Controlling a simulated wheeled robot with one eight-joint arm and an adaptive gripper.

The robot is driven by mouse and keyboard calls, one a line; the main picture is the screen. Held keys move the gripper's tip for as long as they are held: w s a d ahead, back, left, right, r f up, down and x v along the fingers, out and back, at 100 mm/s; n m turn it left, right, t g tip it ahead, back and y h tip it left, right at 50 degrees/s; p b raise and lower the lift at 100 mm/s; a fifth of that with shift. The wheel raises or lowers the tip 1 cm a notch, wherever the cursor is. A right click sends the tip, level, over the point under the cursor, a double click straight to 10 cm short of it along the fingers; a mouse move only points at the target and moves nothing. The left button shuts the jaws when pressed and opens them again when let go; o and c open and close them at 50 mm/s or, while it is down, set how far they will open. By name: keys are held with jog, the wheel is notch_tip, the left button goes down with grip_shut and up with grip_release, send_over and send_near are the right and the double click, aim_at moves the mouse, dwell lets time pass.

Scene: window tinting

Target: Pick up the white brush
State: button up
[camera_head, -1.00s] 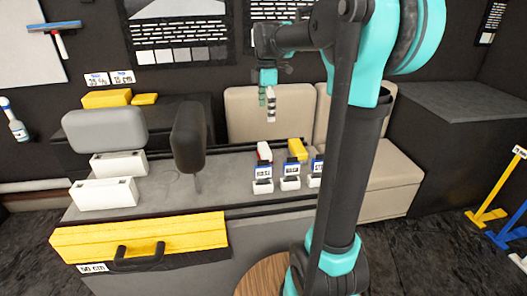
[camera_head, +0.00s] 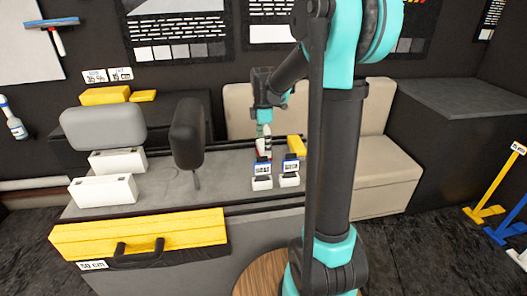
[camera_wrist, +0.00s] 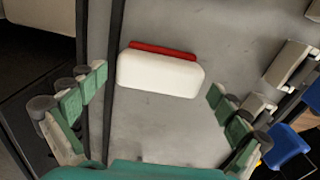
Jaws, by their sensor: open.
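The white brush (camera_wrist: 160,74), a white rounded block with a red strip along one long edge, lies on the grey surface in the wrist view. My gripper (camera_wrist: 152,112) is open, with a green-padded finger at each side of that picture. The brush lies ahead of the fingertips, roughly centred between them, and nothing is held. In the head view my gripper (camera_head: 264,142) points down over the brush's spot and mostly hides it. I cannot tell how high the fingertips are above the surface.
A yellow block (camera_head: 297,146) lies just right of my gripper. Small labelled stands (camera_head: 262,172) are in front. A dark headrest (camera_head: 188,135) stands left, with white boxes (camera_head: 103,190) beyond it. A yellow case (camera_head: 140,236) is at the front edge.

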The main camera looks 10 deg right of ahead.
aim_at(263, 145)
jog(key=shift+f, duration=0.8)
jog(key=shift+c, duration=0.2)
jog(key=c, duration=1)
jog(key=shift+r, duration=0.2)
notch_tip(263, 145, up, 20)
jog(key=shift+f, duration=0.15)
